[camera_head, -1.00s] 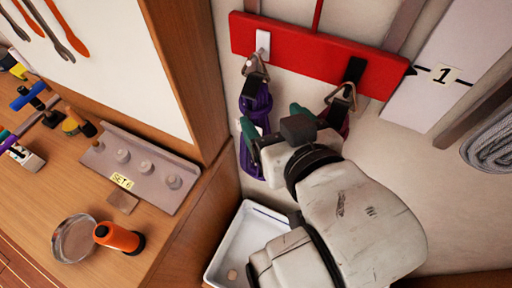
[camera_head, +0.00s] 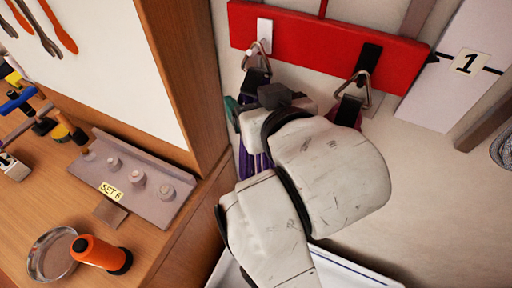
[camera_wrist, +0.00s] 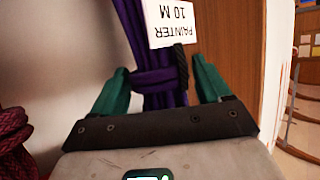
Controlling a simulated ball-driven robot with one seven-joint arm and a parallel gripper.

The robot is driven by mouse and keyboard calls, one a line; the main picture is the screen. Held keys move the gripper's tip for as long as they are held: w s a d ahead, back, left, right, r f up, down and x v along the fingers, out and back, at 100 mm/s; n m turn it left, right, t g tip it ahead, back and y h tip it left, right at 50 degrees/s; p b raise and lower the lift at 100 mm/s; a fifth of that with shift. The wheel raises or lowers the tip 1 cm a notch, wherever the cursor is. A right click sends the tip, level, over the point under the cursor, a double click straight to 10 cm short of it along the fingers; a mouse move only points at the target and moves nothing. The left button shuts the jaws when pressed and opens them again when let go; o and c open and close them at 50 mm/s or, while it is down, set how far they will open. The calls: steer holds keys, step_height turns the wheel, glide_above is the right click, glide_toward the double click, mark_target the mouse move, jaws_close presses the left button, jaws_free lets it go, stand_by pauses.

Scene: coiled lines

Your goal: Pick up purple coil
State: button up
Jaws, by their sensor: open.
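The purple coil (camera_head: 252,165) hangs by a black strap from a metal hook under the white tab on the left of the red rail (camera_head: 320,36). My arm covers much of it in the head view. In the wrist view the purple coil (camera_wrist: 150,82) runs between the two green fingers of my gripper (camera_wrist: 161,80), with one finger on each side. The fingers are apart and I see no firm contact. A white tag reading "PAINTER 10 M" (camera_wrist: 171,22) hangs on the coil, near a black cord.
A dark red coil (camera_wrist: 12,140) hangs to the left in the wrist view, from the rail's second hook (camera_head: 352,84). A white tray (camera_head: 345,270) lies below my arm. A wooden workbench (camera_head: 160,235) with a post and panel stands at the left.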

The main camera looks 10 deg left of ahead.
steer(key=shift+w+a+f, duration=0.2)
steer(key=shift+w+f, duration=0.05)
steer(key=shift+w, duration=0.25)
jaws_close()
stand_by(0.4)
